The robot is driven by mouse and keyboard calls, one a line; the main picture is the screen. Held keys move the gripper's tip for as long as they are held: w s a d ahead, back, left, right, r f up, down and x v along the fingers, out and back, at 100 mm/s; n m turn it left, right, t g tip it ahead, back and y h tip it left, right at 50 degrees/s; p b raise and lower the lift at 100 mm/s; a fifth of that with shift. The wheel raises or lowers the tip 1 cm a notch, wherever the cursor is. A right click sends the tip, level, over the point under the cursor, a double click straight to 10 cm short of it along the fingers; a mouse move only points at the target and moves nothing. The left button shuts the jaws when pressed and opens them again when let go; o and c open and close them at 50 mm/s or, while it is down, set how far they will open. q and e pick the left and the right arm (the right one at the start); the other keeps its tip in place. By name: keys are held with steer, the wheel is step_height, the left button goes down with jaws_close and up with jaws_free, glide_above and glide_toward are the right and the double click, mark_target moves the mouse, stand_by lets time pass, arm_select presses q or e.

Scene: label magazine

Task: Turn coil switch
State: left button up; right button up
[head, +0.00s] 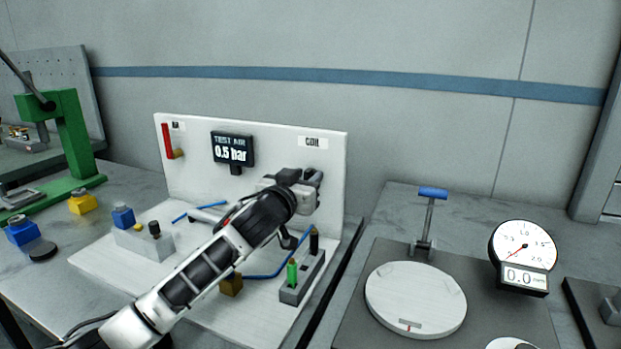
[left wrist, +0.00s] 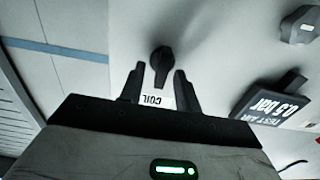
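The coil switch, a black rotary knob (left wrist: 161,58), is on the white upright panel (head: 190,185), by the COIL label, which shows in the head view (head: 312,142) and the left wrist view (left wrist: 154,100). My left gripper (head: 314,178) is at the panel just below that label and hides the knob in the head view. In the left wrist view the left gripper (left wrist: 159,71) is open, its fingers on either side of the knob's lower pointed part. Gaps show on both sides; I cannot tell how deep the knob sits between them. My right gripper is in neither view.
The panel carries a TEST AIR display (head: 232,148) reading 0.5 bar and a red lever (head: 167,142). Below are a block with green and black posts (head: 302,278) and blue tubing. A round plate (head: 415,300) and a dial gauge (head: 523,248) stand at right, a green press (head: 72,140) at left.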

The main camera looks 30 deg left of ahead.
arm_select(q)
steer(key=shift+s, duration=0.1)
jaws_close()
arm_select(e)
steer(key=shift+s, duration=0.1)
